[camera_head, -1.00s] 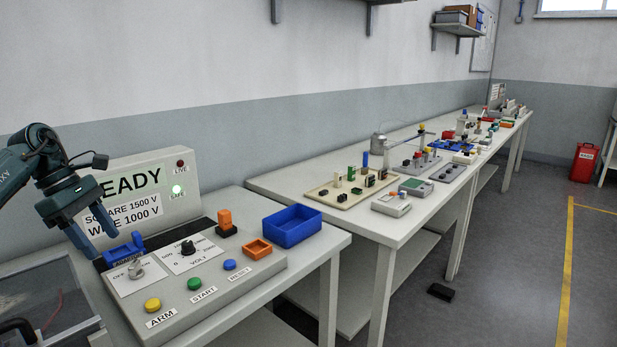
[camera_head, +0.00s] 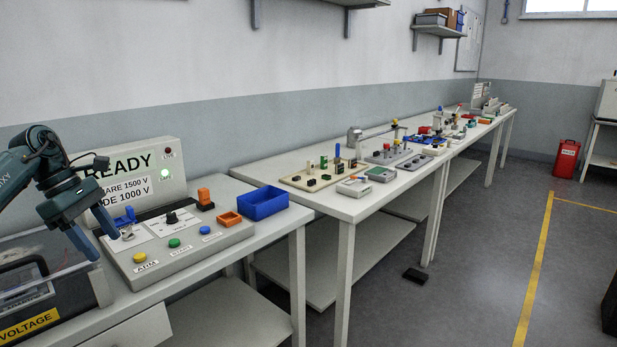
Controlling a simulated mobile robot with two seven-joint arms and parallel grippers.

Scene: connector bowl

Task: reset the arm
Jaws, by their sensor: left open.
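My left gripper (camera_head: 97,243) is at the left of the head view, open and empty, its fingers pointing down. It hangs above the left part of the grey control panel (camera_head: 187,255), apart from the knobs as far as I can see. The panel carries a yellow ARM button (camera_head: 140,257), a green START button (camera_head: 174,243) and a blue button (camera_head: 205,230). The arm partly covers the sign. My right gripper is not in view.
A clear-covered case with a VOLTAGE label (camera_head: 30,324) is at the lower left. A longer bench (camera_head: 345,207) with several parts runs back. The floor at right is mostly clear.

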